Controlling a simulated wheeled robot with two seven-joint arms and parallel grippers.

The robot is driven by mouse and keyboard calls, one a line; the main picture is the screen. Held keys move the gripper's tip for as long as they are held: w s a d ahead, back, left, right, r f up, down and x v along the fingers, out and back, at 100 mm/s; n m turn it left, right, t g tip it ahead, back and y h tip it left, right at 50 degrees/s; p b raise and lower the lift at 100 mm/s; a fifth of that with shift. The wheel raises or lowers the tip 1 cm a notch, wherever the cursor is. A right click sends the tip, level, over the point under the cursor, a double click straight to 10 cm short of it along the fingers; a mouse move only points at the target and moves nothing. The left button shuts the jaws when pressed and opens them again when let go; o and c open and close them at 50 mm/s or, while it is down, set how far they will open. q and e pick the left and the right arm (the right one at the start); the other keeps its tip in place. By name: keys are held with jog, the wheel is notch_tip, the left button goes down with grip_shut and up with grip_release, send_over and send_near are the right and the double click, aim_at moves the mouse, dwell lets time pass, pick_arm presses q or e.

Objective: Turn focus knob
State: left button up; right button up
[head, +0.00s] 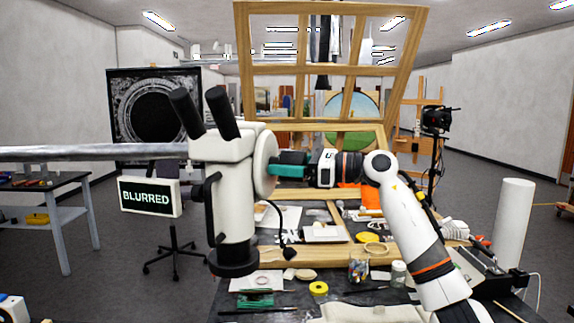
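A white microscope (228,195) with two black eyepieces stands left of the middle in the head view, on a horizontal metal boom. A large pale round knob (264,160) is on its right side. My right gripper (278,170) comes in from the right, its teal fingers level with the knob. The fingertips are at or very near the knob; whether they touch it is unclear. The finger gap is too small to judge. A small sign (150,197) left of the microscope reads "BLURRED". My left gripper is not in view.
A dark screen (154,106) with a round grey picture stands behind. A wooden frame (330,68) rises behind the dark bench, which is crowded with jars, tape, tools and papers. A white cylinder (514,225) stands at right. A side table (45,212) is at left.

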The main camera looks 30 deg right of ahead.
jog(key=shift+c, duration=1.1)
jog(key=shift+r+m, duration=0.1)
jog(key=shift+m, duration=0.3)
jog(key=m+p, duration=0.2)
jog(key=m, duration=0.1)
jog(key=shift+d, duration=0.1)
jog(key=shift+m+p, duration=0.55)
jog(key=shift+m, duration=0.35)
jog(key=o, duration=1)
